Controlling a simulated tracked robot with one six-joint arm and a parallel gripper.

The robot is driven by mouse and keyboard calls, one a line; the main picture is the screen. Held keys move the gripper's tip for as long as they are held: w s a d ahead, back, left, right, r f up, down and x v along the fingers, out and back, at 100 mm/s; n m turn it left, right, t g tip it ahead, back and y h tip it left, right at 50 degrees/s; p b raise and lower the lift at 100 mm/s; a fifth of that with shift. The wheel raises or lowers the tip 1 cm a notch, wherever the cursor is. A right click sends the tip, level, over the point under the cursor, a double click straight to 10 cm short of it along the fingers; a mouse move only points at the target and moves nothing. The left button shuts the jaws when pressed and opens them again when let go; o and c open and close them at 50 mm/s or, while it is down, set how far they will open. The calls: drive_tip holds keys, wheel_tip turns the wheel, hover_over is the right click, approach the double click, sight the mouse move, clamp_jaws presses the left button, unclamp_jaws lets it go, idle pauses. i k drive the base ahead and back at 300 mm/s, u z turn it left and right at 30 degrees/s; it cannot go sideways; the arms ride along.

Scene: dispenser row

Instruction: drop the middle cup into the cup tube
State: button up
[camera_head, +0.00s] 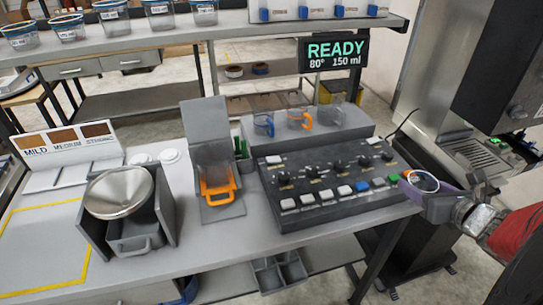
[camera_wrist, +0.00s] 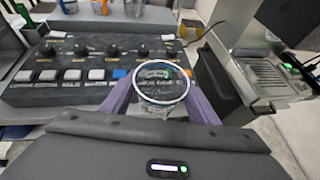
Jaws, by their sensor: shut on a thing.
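My gripper (camera_head: 425,185) is at the right end of the table, just past the button panel's right edge. Its purple fingers are shut on a clear round cup (camera_wrist: 160,84) with a pale rim, seen from above in the wrist view. The cup's rim (camera_head: 421,173) also shows in the head view. On the grey stand behind the panel are a blue-handled clear cup (camera_head: 263,124), an orange-handled clear cup (camera_head: 300,120) and a third faint clear shape. I cannot tell which object is the cup tube.
The button panel (camera_head: 323,215) lies left of my gripper. A steel machine with a drip tray (camera_head: 484,156) stands on the right. An orange-handled container (camera_head: 216,180) sits in a grey holder, and a steel bowl (camera_head: 118,193) stands at the left. A display (camera_head: 334,54) reads READY.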

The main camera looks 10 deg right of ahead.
sight(218, 180)
drive_tip(key=k, duration=1.05)
drive_tip(key=u, duration=0.05)
